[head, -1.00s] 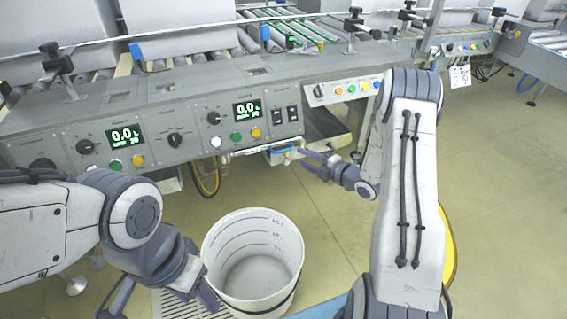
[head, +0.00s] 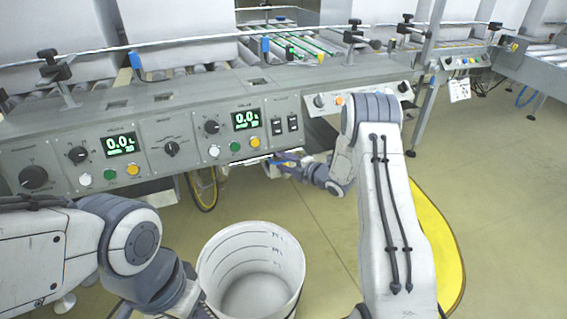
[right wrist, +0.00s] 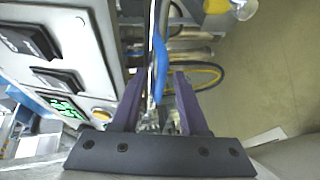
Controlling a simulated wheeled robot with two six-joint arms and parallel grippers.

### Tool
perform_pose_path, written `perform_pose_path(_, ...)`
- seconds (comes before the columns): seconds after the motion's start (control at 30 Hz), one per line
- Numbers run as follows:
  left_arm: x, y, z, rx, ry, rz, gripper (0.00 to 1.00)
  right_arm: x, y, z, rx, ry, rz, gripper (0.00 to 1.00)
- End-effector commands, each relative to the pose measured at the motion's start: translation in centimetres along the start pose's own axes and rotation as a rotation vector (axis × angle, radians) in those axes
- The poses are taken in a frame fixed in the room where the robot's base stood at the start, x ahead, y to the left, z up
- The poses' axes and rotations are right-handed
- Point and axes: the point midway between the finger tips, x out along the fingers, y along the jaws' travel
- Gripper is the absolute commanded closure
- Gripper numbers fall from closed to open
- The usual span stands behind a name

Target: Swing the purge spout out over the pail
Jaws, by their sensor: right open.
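The purge spout, seen as a thin metal pipe with a blue sleeve (right wrist: 158,62), shows in the right wrist view between the two purple fingers of my right gripper (right wrist: 157,80). The gripper is open, with one finger on each side of the blue sleeve; I cannot tell whether either touches it. In the head view, my right gripper (head: 287,164) reaches under the front edge of the control panel, where the spout is mostly hidden. The white pail (head: 283,238) stands on the floor below, empty inside, with level marks. My left gripper (head: 198,308) is partly cut off, left of the pail.
The grey control panel (head: 150,118) with knobs, buttons and displays runs above the spout. A yellow hose (head: 204,190) hangs beneath it, left of my right gripper. Rollers and a rail lie behind.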

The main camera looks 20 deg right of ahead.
Motion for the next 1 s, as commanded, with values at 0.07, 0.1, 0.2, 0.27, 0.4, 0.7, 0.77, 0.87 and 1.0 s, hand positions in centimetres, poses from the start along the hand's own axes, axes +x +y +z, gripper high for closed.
perform_pose_path(0.07, -0.01, 0.0, 0.0, 0.0, 0.0, 0.0, 0.5, -0.03, 0.0, 0.01, 0.0, 0.0, 0.0, 0.6)
perform_pose_path(0.1, -0.01, 0.0, 0.0, 0.0, 0.0, 0.0, 0.5, -0.03, 0.0, 0.01, 0.0, 0.0, 0.0, 0.76)
perform_pose_path(0.2, -0.01, 0.0, 0.0, 0.0, 0.0, 0.0, 0.5, -0.05, -0.04, 0.02, 0.001, 0.0, -0.001, 1.0)
perform_pose_path(0.27, -0.01, 0.0, 0.0, 0.0, 0.0, 0.0, 0.5, -0.05, -0.04, 0.02, 0.001, 0.0, -0.001, 1.0)
perform_pose_path(0.4, 0.0, 0.0, 0.0, 0.0, 0.0, 0.0, 0.5, -0.06, -0.04, 0.03, 0.001, -0.001, -0.001, 1.0)
perform_pose_path(0.7, 0.0, 0.0, 0.0, 0.0, 0.0, 0.0, 0.5, -0.07, -0.04, 0.05, 0.0, -0.001, 0.0, 1.0)
perform_pose_path(0.77, 0.0, 0.0, 0.0, 0.0, 0.0, 0.0, 0.5, -0.07, -0.04, 0.05, 0.0, -0.001, 0.0, 1.0)
perform_pose_path(0.87, 0.0, 0.0, 0.0, 0.0, 0.0, 0.0, 0.5, -0.07, -0.04, 0.06, 0.0, -0.001, 0.0, 1.0)
perform_pose_path(1.0, 0.0, 0.0, 0.0, 0.0, 0.0, 0.0, 0.5, -0.07, -0.04, 0.07, 0.0, -0.001, 0.0, 1.0)
